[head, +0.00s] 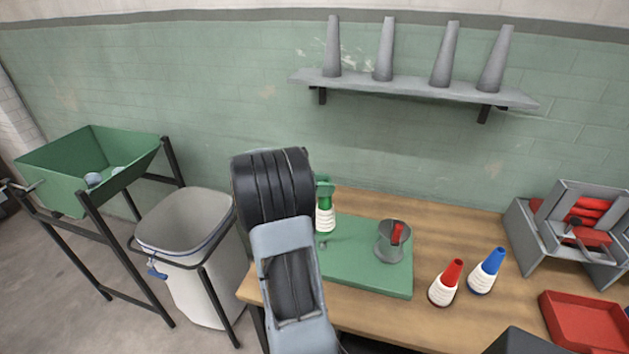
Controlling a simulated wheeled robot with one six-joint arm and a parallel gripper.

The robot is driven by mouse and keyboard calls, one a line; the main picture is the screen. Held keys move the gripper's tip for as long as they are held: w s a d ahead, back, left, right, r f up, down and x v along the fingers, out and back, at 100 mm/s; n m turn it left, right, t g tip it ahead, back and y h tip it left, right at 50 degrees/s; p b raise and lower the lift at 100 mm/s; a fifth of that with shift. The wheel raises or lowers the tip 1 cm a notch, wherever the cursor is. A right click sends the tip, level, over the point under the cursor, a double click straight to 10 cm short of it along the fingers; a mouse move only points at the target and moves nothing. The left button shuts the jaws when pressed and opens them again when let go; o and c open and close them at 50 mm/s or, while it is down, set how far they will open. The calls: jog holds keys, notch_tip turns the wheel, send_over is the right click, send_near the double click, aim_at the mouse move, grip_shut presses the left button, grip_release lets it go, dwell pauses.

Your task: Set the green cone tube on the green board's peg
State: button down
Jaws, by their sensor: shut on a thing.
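The green cone tube (325,217), wound with white yarn below its green tip, is upright beside my arm, at the left end of the green board (362,274). My gripper (322,182) is shut on the tube near its green top; my arm hides most of the fingers. A small grey stub, perhaps the peg (322,244), shows on the board just below the tube's base. The tube's base looks slightly above the board, but the exact gap cannot be told. My arm covers the board's left part.
A grey cup with a red piece (393,242) stands on the board. A red cone (445,283) and a blue cone (487,271) stand right of it on the wooden table (450,235). A red tray (585,325) and grey rack (570,230) are further right. A bin (190,260) stands left.

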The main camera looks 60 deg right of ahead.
aim_at(323, 209)
jog(key=shift+f+b, duration=2.45)
jog(key=shift+f, duration=0.1)
jog(key=shift+f+b, duration=0.5)
jog(key=shift+f, duration=1.05)
jog(key=shift+w+p, duration=0.1)
jog(key=shift+p, duration=0.2)
jog(key=shift+f, duration=0.5)
jog(key=c, duration=0.7)
grip_release()
jog(key=shift+a, duration=0.1)
jog(key=v, duration=1.3)
jog(key=shift+w+a+b, duration=0.2)
jog(key=shift+w+b, duration=0.1)
jog(key=shift+b, duration=0.15)
jog(key=shift+r, duration=0.15)
